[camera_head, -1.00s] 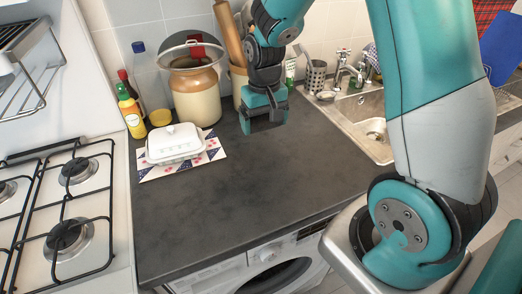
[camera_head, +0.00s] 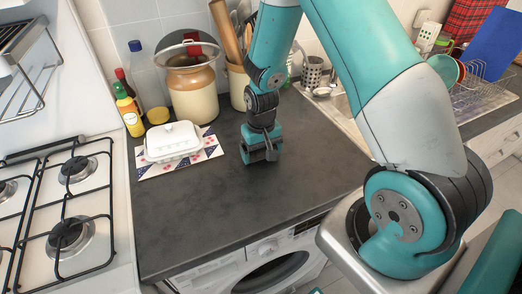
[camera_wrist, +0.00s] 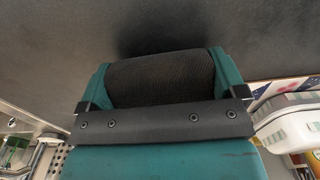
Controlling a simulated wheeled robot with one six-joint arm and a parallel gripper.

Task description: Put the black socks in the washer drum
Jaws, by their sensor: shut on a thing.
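The black socks (camera_wrist: 160,78) show in the wrist view as a dark ribbed bundle between the two teal fingers. My gripper (camera_wrist: 160,88) is shut on them. In the head view my gripper (camera_head: 261,156) points down, low over the dark counter, right of the white butter dish; the socks are hard to make out there against the dark surface. The white washer (camera_head: 255,261) stands under the counter's front edge, with its dark round door (camera_head: 272,274) partly in view. The inside of the drum is hidden.
The white butter dish (camera_head: 173,141) sits on a patterned mat left of my gripper. Bottles (camera_head: 130,112) and a stoneware jar (camera_head: 194,91) stand behind. A gas hob (camera_head: 60,215) is at left, a dish rack (camera_head: 475,85) at right. The front counter (camera_head: 220,215) is clear.

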